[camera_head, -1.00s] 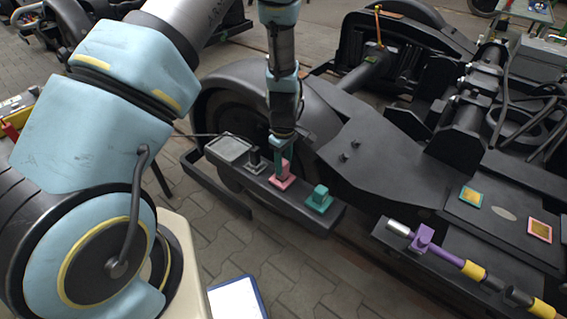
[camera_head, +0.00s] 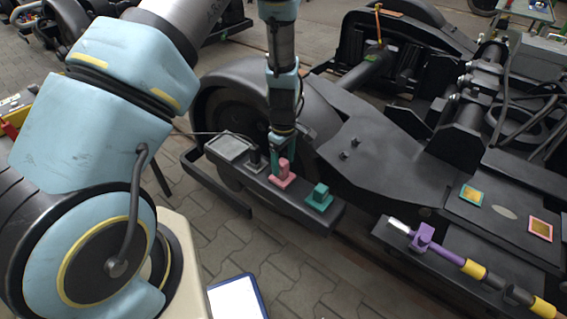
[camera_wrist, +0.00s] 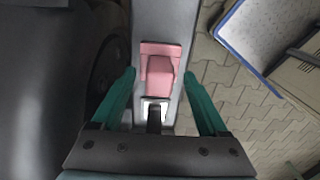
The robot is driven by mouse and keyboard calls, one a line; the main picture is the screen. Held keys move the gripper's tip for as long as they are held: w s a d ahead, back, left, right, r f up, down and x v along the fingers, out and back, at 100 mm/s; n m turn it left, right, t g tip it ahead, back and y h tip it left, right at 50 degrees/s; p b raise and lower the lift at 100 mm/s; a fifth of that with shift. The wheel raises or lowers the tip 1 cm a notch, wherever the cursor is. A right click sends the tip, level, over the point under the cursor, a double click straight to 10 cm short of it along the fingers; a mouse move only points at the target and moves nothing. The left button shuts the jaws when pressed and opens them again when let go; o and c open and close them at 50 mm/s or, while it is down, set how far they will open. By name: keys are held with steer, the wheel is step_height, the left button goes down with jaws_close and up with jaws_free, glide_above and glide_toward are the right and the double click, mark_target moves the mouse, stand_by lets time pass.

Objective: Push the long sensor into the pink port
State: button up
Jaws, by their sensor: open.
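A pink block (camera_head: 282,174) with a flat foot, which looks like the pink port, stands on a narrow black beam. My gripper (camera_head: 284,155) points down over it, with teal fingers apart. In the wrist view the pink block (camera_wrist: 161,70) lies between the fingers (camera_wrist: 158,76) with a gap on each side. A black post (camera_head: 255,160) stands on the beam left of the pink block. In the wrist view a black peg with a pale base (camera_wrist: 154,113) is close to the palm. I cannot tell surely which part is the long sensor.
A teal block (camera_head: 320,199) stands right of the pink one, and a grey panel (camera_head: 228,147) is at the beam's left end. The wheel is behind. A purple clamp (camera_head: 423,237) with a rod is at right. Paving in front is mostly clear.

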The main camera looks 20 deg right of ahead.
step_height(320, 180, up, 10)
stand_by(0.4)
stand_by(0.3)
steer(key=w+a+r+m+p, duration=0.3)
steer(key=a+r+p, duration=0.4)
steer(key=a+r, duration=0.95)
steer(key=s+a+r+m+t+p, duration=0.1)
steer(key=s+a+r+m+p, duration=0.3)
steer(key=a+r, duration=0.7)
steer(key=s+a, duration=0.2)
steer(key=a, duration=0.1)
steer(key=shift+s+t, duration=0.3)
